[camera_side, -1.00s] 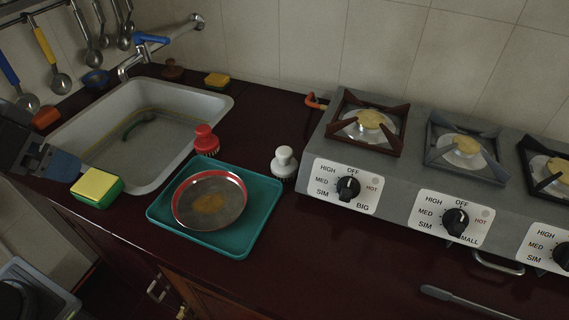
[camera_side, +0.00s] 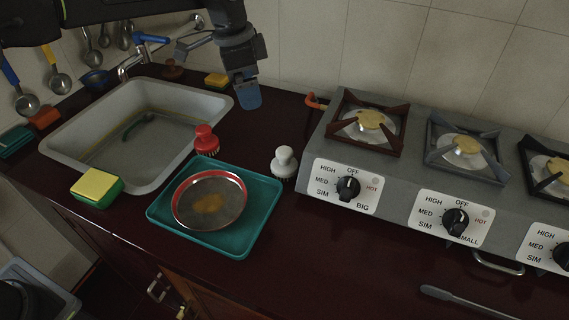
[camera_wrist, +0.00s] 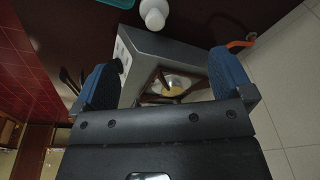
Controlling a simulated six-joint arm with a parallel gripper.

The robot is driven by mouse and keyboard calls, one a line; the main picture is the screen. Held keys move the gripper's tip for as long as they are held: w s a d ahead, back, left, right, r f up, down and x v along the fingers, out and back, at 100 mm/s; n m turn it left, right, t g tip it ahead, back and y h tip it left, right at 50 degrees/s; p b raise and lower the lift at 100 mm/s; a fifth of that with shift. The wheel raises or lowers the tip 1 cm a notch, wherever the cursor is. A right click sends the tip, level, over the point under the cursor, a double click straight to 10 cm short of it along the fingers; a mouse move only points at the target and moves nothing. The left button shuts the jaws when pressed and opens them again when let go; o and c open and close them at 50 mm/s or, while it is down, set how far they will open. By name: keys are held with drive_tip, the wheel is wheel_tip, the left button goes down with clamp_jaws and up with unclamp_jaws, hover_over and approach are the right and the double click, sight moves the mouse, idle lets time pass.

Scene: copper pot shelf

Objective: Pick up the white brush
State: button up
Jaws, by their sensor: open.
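The white brush (camera_side: 284,162) stands upright on the dark counter, between the teal tray and the stove, with its white knob on top and dark bristles below. In the wrist view its white top (camera_wrist: 154,14) shows at the upper edge, beyond the fingers. My gripper (camera_side: 247,97) is above the counter behind the brush and to its left, pointing down, apart from it. In the wrist view its two blue fingers (camera_wrist: 164,80) are spread wide with nothing between them.
A red brush (camera_side: 206,140) stands behind the teal tray (camera_side: 256,226), which holds a red-rimmed pan (camera_side: 209,203). The grey stove (camera_side: 402,188) is right of the white brush. A sink (camera_side: 205,103) and a yellow-green sponge (camera_side: 97,187) are at left. The front right counter is mostly clear.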

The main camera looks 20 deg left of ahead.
drive_tip(key=m, duration=0.2)
approach(284, 151)
drive_tip(key=shift+g, duration=0.4)
drive_tip(key=f, duration=0.2)
drive_tip(key=w+f, duration=0.1)
drive_tip(key=f, duration=0.3)
drive_tip(key=shift+w+d+f, duration=0.3)
drive_tip(key=shift+w+d, duration=0.05)
drive_tip(key=shift+s+d+f, duration=0.1)
drive_tip(key=shift+d+f, duration=0.1)
drive_tip(key=shift+f, duration=1.15)
drive_tip(key=shift+s+d+f, duration=0.1)
drive_tip(key=shift+d+f, duration=0.1)
drive_tip(key=shift+f, duration=1.2)
drive_tip(key=c, duration=1)
drive_tip(key=shift+r, duration=0.1)
drive_tip(key=shift+c, duration=0.2)
